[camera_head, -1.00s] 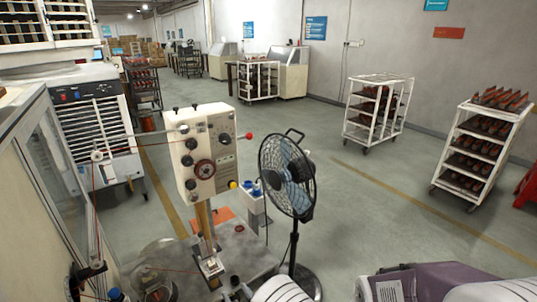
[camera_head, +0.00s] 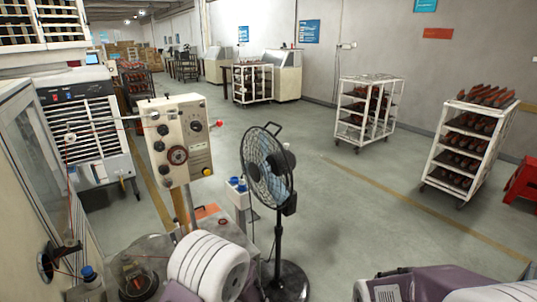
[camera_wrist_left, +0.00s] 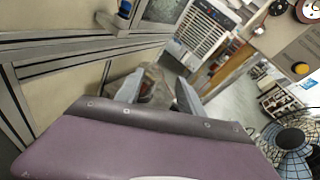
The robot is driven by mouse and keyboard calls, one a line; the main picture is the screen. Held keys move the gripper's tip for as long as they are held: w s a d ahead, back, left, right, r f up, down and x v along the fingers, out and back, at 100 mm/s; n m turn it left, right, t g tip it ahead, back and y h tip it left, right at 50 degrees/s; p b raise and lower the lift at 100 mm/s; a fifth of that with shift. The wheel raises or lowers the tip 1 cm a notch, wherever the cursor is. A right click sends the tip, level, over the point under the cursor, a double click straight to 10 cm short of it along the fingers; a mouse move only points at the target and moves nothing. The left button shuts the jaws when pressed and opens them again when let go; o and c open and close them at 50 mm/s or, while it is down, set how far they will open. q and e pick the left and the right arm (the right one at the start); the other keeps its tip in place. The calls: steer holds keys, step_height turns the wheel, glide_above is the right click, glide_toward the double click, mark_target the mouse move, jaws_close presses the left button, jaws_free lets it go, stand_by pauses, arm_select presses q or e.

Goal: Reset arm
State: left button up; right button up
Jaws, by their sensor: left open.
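My left gripper (camera_wrist_left: 158,92) shows in the left wrist view with its two grey fingers apart and nothing visible between them. The purple and white links of my left arm (camera_head: 210,263) fill the bottom centre of the head view, in front of the winding machine's base; its fingers are not visible there. The purple and white links of my right arm (camera_head: 425,286) lie at the bottom right edge, and its gripper is out of view. The winding machine's cream control box (camera_head: 178,140) stands on a post, left of centre. A clear round cover (camera_head: 137,268) is below it.
A black standing fan (camera_head: 268,170) is just right of the machine. A glass-sided cabinet (camera_head: 35,160) is close on the left. White racks (camera_head: 366,110) and (camera_head: 470,148) hold dark parts farther right. The floor between fan and racks is clear.

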arm_select(q)
steer(key=s+a+f+n+g+h+b, duration=0.2)
steer(key=s+a+n+g, duration=0.2)
steer(key=s+n, duration=0.3)
steer(key=s+a+f+n+g+h+b, duration=0.25)
steer(key=s+n+g, duration=0.2)
steer(key=s, duration=0.45)
steer(key=d+f+n+t+h, duration=0.2)
steer(key=d+f+n+h, duration=0.3)
steer(key=d+n+h, duration=0.4)
steer(key=d, duration=0.4)
steer(key=shift+s+d, duration=0.15)
steer(key=shift+d, duration=0.1)
